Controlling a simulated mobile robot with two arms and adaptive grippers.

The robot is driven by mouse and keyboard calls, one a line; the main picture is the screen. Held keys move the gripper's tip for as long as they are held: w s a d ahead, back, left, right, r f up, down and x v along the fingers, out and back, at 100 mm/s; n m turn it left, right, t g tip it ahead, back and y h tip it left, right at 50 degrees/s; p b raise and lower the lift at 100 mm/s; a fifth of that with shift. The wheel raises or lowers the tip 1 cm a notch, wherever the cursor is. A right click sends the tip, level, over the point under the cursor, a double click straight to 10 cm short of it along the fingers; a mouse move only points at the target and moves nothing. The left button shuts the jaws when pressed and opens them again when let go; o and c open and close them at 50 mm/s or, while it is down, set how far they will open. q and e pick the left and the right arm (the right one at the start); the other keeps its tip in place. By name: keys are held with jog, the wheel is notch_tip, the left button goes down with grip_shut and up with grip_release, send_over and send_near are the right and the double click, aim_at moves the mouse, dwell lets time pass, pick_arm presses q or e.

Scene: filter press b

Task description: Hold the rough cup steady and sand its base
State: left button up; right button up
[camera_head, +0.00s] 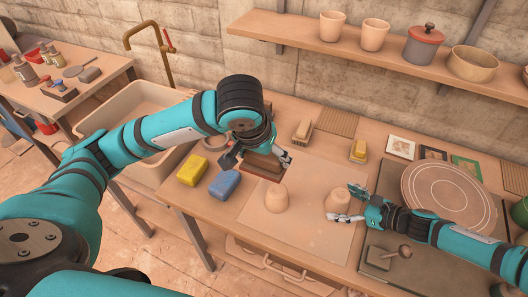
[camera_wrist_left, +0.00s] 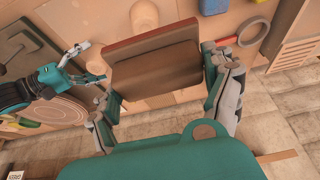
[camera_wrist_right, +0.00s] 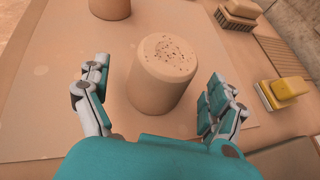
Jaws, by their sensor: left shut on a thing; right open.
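The rough cup (camera_head: 338,201) stands upside down on a pale board (camera_head: 312,225); dark specks dot its upturned base in the right wrist view (camera_wrist_right: 165,75). My right gripper (camera_head: 348,204) is open, its fingers on either side of the near part of the cup, with visible gaps in the right wrist view (camera_wrist_right: 155,100). My left gripper (camera_head: 262,158) is shut on a brown sanding block (camera_wrist_left: 155,65) with a reddish edge. It holds the block at the back left of the board, behind a second, smooth-looking cup (camera_head: 277,197).
A yellow sponge (camera_head: 192,170) and a blue sponge (camera_head: 224,184) lie left of the board. Brushes (camera_head: 302,131) (camera_head: 358,151) lie behind it. A round wheel (camera_head: 448,198) is at the right. A shelf (camera_head: 400,68) with pots runs above. The board's front is clear.

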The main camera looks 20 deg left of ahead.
jog(key=shift+w+a+f, duration=0.15)
jog(key=shift+a+f, duration=0.1)
jog(key=shift+a, duration=0.05)
jog(key=c, duration=1)
